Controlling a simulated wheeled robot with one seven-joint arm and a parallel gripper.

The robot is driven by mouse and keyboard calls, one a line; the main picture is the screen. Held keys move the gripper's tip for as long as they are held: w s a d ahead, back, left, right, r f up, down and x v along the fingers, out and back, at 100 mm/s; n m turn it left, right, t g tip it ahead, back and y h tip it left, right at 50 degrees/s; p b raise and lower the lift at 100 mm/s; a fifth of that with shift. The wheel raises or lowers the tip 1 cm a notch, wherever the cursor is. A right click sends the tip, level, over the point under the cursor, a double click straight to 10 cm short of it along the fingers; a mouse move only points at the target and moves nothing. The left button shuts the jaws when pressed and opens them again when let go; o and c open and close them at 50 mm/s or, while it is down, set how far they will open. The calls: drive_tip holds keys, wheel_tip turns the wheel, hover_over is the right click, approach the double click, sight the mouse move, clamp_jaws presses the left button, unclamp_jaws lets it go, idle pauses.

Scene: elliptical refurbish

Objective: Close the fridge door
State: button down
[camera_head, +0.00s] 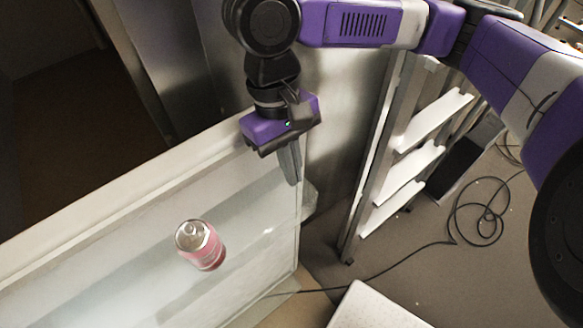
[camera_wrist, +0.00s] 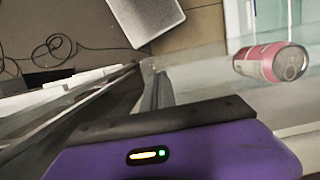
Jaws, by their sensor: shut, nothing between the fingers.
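My gripper (camera_head: 292,180) is shut and empty, pointing down near the right end of the white rim. Whether it touches the rim or panel is unclear. Its fingers show mid-frame in the wrist view (camera_wrist: 154,78).
A ladder-like rack with white steps (camera_head: 405,165) stands right of my gripper. A black cable (camera_head: 478,225) lies coiled on the floor. A pale speckled block (camera_head: 372,308) is at the bottom. Some grey floor is free between them.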

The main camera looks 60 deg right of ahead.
drive_tip(key=b, duration=0.7)
hover_over(298, 201)
drive_tip(key=s+a, duration=0.1)
drive_tip(key=a, duration=0.1)
drive_tip(key=x, duration=0.2)
drive_tip(key=w+x, duration=0.1)
drive_tip(key=x, duration=0.4)
drive_tip(key=shift+w+d+f, duration=0.2)
drive_tip(key=shift+f, duration=0.25)
drive_tip(key=shift+f+b, duration=0.2)
drive_tip(key=shift+b, duration=0.1)
drive_tip(key=shift+s+r, duration=0.1)
